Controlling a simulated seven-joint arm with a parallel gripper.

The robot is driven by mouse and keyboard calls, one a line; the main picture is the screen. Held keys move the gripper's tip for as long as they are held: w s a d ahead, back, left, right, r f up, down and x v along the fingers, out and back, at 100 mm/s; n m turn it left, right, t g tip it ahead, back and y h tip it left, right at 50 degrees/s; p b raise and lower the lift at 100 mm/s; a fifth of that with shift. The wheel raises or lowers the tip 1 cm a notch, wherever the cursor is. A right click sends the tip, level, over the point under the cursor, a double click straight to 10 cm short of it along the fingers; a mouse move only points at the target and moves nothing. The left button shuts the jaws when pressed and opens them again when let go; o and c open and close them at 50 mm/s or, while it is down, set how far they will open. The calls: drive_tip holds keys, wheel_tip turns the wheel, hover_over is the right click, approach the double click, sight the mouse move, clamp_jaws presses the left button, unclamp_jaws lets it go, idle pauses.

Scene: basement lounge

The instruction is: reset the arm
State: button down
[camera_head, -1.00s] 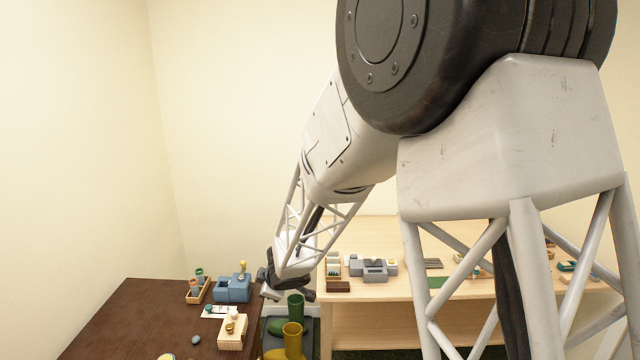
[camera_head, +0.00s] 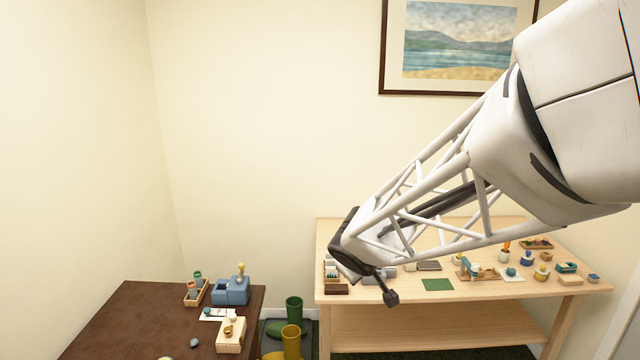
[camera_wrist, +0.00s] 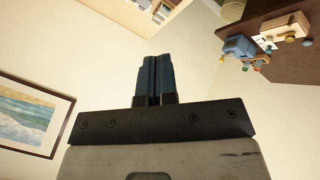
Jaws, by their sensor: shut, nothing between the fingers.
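My gripper (camera_wrist: 154,80) shows in the wrist view with its two dark blue fingers pressed together and nothing between them. In the head view my gripper (camera_head: 390,298) hangs at the end of my white lattice arm, in front of the left part of the light wooden table. My arm comes in from the upper right and slopes down to the left. It hides part of the table's back and left side.
The light wooden table (camera_head: 430,309) carries a green mat (camera_head: 437,284) and several small items. Green (camera_head: 294,308) and yellow boots (camera_head: 291,340) stand between. A framed picture (camera_head: 460,45) hangs behind.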

drive_tip(key=s+d+r+m+g+h, duration=0.1)
drive_tip(key=s+d+r+m, duration=0.1)
drive_tip(key=s+d, duration=0.35)
drive_tip(key=s+d+r+m+g, duration=0.1)
drive_tip(key=s+d+m+g, duration=0.15)
drive_tip(key=s, duration=0.55)
drive_tip(key=s+d+m+g+y, duration=0.1)
drive_tip(key=s+m, duration=0.3)
drive_tip(key=s, duration=1.3)
drive_tip(key=shift+d+g+y, duration=0.3)
drive_tip(key=shift+g+y, duration=0.15)
drive_tip(key=shift+y, duration=0.15)
